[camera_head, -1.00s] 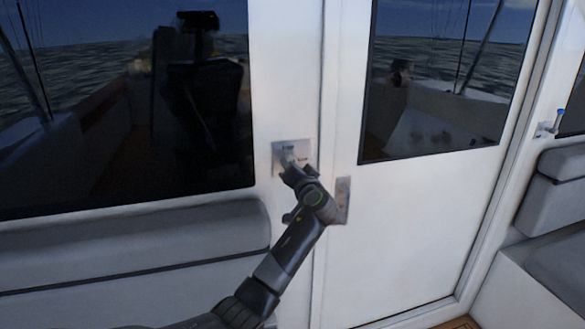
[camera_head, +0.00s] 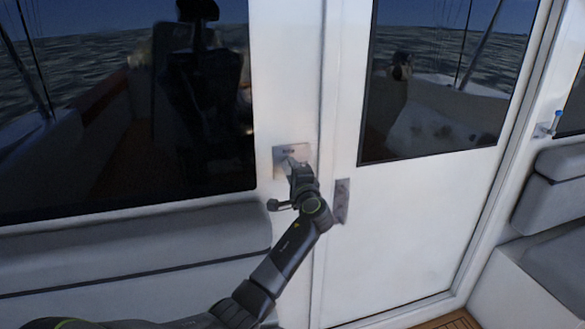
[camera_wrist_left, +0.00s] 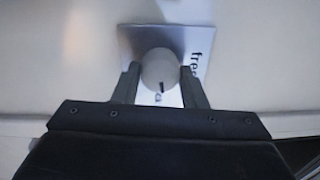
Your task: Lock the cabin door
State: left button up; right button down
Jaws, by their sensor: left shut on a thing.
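The white cabin door (camera_head: 420,220) with a dark window stands upright in the head view. On the white panel left of its edge is a square metal lock plate (camera_head: 281,157); the plate also shows in the left wrist view (camera_wrist_left: 134,38). A round pale knob (camera_wrist_left: 160,70) with a dark mark sits on the plate. Lettering beginning "free" shows on the plate's right side. My left gripper (camera_wrist_left: 162,85) has a finger on each side of the knob and is shut on it. In the head view, my left gripper (camera_head: 293,163) covers most of the knob. My right gripper is not in view.
A recessed metal handle plate (camera_head: 341,200) is on the door's left edge, close to my left wrist. Grey cushioned seats stand at the left (camera_head: 130,245) and right (camera_head: 560,185). A large dark window (camera_head: 90,130) is left of the lock.

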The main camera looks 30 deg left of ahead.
pick_arm(q)
jog(key=shift+m+p, duration=0.3)
jog(key=shift+m, duration=0.3)
jog(key=shift+f+m, duration=0.15)
jog(key=shift+m, duration=0.15)
jog(key=o, duration=1)
jog(key=shift+c, duration=0.2)
jog(key=r+b+v, duration=0.1)
jog(key=b+v, duration=0.4)
jog(key=v, duration=1.2)
jog(key=shift+s+d+f, duration=0.15)
jog(key=shift+f, duration=0.2)
